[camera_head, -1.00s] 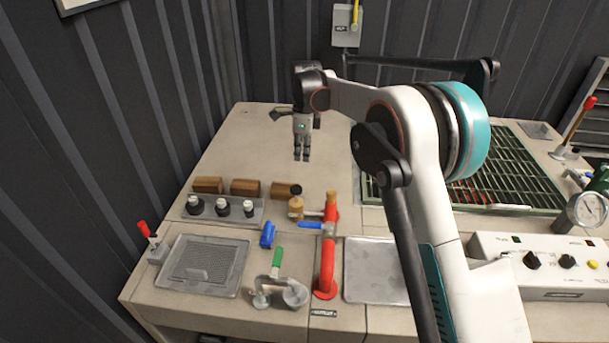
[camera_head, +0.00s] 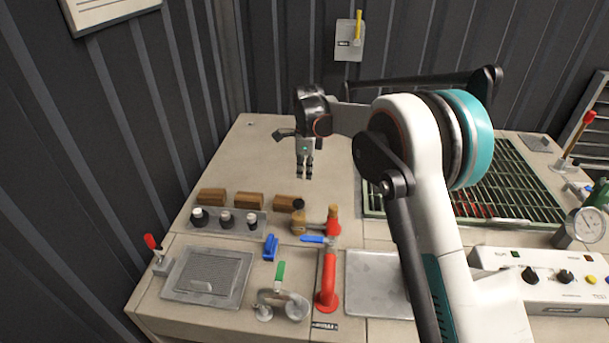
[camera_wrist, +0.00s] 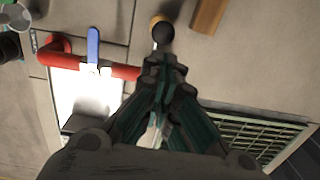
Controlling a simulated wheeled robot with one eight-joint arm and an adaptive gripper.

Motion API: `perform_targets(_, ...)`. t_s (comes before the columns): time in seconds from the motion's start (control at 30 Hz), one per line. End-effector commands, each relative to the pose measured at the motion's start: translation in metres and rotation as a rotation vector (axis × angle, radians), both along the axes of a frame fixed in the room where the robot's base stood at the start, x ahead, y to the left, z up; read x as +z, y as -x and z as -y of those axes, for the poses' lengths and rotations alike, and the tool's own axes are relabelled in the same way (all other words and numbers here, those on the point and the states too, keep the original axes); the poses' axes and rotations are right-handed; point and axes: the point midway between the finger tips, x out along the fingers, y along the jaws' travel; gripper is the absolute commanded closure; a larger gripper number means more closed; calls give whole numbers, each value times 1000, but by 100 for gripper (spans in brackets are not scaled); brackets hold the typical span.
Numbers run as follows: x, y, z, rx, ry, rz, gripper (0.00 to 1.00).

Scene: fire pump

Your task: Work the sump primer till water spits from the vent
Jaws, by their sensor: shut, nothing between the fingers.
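My gripper (camera_head: 304,175) is shut and empty, pointing down above the bare bench behind the wooden blocks. Its fingertips also show in the wrist view (camera_wrist: 165,62), with the black knob of a brass fitting (camera_wrist: 162,32) just beyond them in the picture. That fitting (camera_head: 298,218) stands by the red pipe (camera_head: 327,275) with its blue lever (camera_head: 312,239). A long red-handled lever (camera_head: 588,120) stands upright by the green grating (camera_head: 510,170) at right; a smaller red-handled lever (camera_head: 151,243) stands at front left. Which part is the primer or vent I cannot tell. No water spray shows.
Several wooden blocks (camera_head: 249,200) lie behind a strip of black knobs (camera_head: 227,217). A green-handled fitting (camera_head: 279,275) and blue clip (camera_head: 270,246) are in front. A control box (camera_head: 545,290) and gauge (camera_head: 586,226) stand at right. The back left bench is clear.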

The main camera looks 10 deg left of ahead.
Motion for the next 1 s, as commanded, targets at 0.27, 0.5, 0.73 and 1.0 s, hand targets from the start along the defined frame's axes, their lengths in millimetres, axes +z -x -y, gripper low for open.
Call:
perform_targets(0.27,-57,-2,-3,0,0,0,100)
perform_targets(0.5,-97,-4,-4,0,0,0,100)
perform_targets(0.73,-113,-4,-5,0,0,0,100)
perform_targets(1.0,-114,-4,-5,0,0,0,100)
